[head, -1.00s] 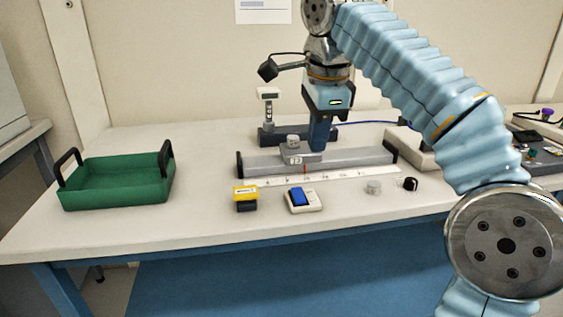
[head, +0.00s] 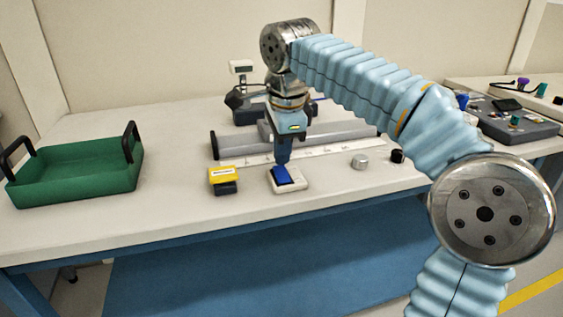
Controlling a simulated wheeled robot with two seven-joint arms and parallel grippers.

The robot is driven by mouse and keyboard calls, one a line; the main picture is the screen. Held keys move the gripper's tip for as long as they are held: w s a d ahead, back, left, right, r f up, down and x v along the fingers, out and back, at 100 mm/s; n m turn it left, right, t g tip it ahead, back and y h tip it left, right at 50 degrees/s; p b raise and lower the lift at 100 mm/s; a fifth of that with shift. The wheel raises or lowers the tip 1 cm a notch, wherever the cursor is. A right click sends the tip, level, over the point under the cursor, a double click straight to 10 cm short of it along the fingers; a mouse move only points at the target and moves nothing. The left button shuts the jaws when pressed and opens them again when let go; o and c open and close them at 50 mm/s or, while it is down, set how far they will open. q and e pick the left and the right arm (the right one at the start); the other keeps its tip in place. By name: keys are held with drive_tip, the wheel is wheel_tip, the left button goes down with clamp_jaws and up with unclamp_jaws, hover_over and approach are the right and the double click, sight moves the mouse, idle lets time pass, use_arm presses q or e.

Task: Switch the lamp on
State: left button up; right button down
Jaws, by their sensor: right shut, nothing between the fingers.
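A small white switch box (head: 301,183) with a blue rocker (head: 286,176) sits near the front edge of the table. My right gripper (head: 282,162) is shut and empty and points straight down at the rocker. Its fingertips are at the rocker's far part, touching it or just above; I cannot tell which. They hide part of the rocker. I cannot pick out the lamp for certain, nor see any light come on. My left gripper is not in view.
A yellow-and-black block (head: 224,180) stands just left of the switch. A green tray (head: 75,178) is at the left. A grey rail (head: 237,143) with a ruler lies behind. A metal cylinder (head: 360,162) and a black knob (head: 397,156) are to the right.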

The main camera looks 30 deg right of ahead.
drive_tip(key=shift+x, duration=0.9)
